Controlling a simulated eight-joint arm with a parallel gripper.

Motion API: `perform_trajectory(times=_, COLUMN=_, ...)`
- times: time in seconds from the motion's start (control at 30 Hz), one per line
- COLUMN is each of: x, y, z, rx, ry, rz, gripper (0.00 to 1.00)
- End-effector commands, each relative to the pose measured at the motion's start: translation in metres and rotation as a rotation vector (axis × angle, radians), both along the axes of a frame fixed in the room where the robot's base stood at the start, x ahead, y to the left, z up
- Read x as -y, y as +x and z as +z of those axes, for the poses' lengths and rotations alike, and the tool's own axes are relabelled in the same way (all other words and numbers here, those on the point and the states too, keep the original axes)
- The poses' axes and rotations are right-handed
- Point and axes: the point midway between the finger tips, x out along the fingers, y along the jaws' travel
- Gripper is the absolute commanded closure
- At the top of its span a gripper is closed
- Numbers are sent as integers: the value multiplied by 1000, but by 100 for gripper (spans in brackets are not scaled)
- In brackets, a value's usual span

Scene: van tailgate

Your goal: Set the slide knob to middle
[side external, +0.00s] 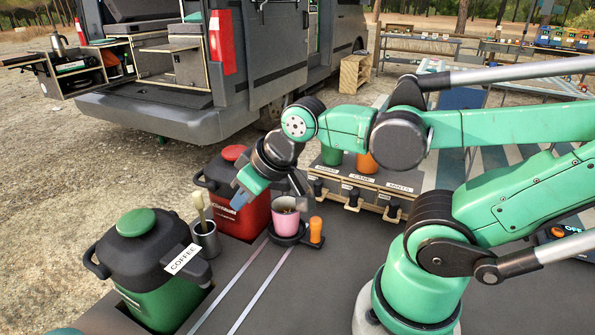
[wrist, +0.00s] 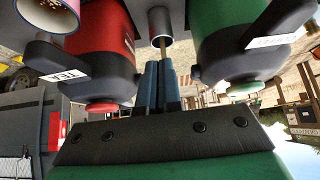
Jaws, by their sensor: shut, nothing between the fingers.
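The orange slide knob (side external: 316,231) stands upright at the right side of a round black cup holder (side external: 287,238). A pink cup (side external: 286,216) with dark drink sits in the holder. The holder is at the far end of two pale rails (side external: 246,287) on the dark counter. My gripper (side external: 240,198) is shut and empty, left of the pink cup and apart from the knob, in front of the red urn. In the wrist view its blue fingers (wrist: 160,83) are together, towards a grey cup. The knob is not visible there; part of the pink cup (wrist: 48,12) shows.
A green COFFEE urn (side external: 150,265) stands at left and a red TEA urn (side external: 243,205) behind. A grey cup with a stick (side external: 205,240) stands between them. A labelled dispenser box (side external: 360,187) is behind the knob. The counter right of the rails is clear.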

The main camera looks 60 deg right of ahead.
Motion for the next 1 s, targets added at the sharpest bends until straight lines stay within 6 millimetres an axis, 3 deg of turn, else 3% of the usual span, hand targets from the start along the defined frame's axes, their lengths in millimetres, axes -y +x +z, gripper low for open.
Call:
perform_trajectory(times=0.23, x=0, y=0, z=0, rx=0, ry=0, rz=0, gripper=97)
perform_trajectory(times=0.43, x=0, y=0, z=12, rx=0, ry=0, rz=0, gripper=40)
perform_trajectory(times=0.47, x=0, y=0, z=17, rx=0, ry=0, rz=0, gripper=37)
perform_trajectory(times=0.63, x=6, y=-1, z=53, rx=-21, ry=-24, rz=13, gripper=37)
perform_trajectory(times=0.8, x=46, y=-17, z=46, rx=-226, ry=-196, rz=194, gripper=37)
perform_trajectory(times=1.0, x=85, y=-43, z=46, rx=-451, ry=-271, rz=464, gripper=37)
